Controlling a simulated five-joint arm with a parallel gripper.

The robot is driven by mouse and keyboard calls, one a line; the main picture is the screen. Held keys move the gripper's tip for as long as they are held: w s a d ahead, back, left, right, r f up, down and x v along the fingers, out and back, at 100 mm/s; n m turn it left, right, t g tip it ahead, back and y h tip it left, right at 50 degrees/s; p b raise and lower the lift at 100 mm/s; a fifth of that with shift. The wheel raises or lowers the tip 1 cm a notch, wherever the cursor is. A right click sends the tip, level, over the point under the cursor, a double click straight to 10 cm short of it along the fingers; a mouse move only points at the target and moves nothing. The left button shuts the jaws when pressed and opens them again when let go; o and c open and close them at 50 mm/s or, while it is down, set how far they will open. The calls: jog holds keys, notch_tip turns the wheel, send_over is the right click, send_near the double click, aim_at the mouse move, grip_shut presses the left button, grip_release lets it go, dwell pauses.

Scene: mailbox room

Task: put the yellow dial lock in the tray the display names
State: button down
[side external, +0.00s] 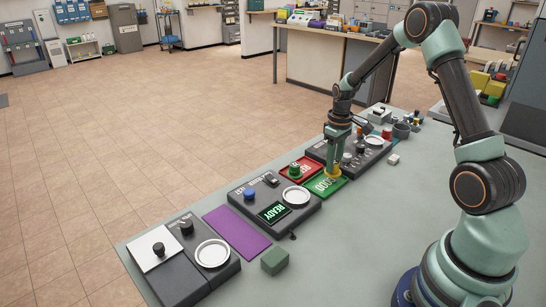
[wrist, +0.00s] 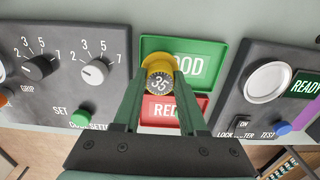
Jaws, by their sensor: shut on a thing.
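My gripper (side external: 333,167) is shut on the yellow dial lock (wrist: 158,82), whose dark dial reads 35 in the wrist view. The fingers (wrist: 160,88) stand either side of it. The lock is over the green tray (wrist: 199,72), labelled GOOD; whether it touches the tray I cannot tell. The green tray also shows in the side view (side external: 320,187). The red tray (side external: 307,165) lies beside it, its label partly covered in the wrist view (wrist: 160,108). The display (side external: 274,212) reads READY, also in the wrist view (wrist: 307,88).
A green round thing (side external: 294,170) shows at the red tray in the side view. The tester panel (side external: 246,186) and a dial panel (wrist: 60,58) flank the trays. A purple mat (side external: 237,232) and a green block (side external: 274,261) lie toward the near end.

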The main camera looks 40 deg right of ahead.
jog(key=shift+f, duration=0.75)
jog(key=shift+f, duration=0.35)
jog(key=shift+f, duration=0.1)
jog(key=shift+c, duration=0.7)
grip_release()
jog(key=shift+r, duration=3)
